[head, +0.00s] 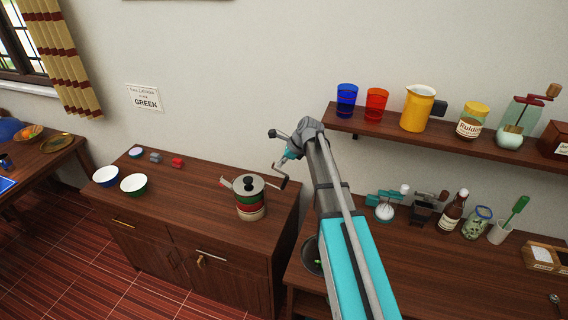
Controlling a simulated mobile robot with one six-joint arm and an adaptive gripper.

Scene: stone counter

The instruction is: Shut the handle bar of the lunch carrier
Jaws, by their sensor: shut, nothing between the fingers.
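The lunch carrier (250,206) stands upright on the brown wooden cabinet top, near its right end. It is a round stack with green, red and cream bands, a grey lid and a black knob. A thin light bar piece (226,183) sticks out at its upper left; the rest of the handle bar is hard to make out.
Two bowls (133,184) and small red and grey items (177,162) sit on the cabinet's left part. A wall shelf (440,145) with cups and a yellow pitcher (417,108) is at right. Bottles and jars (453,211) crowd the right counter. The cabinet's middle is clear.

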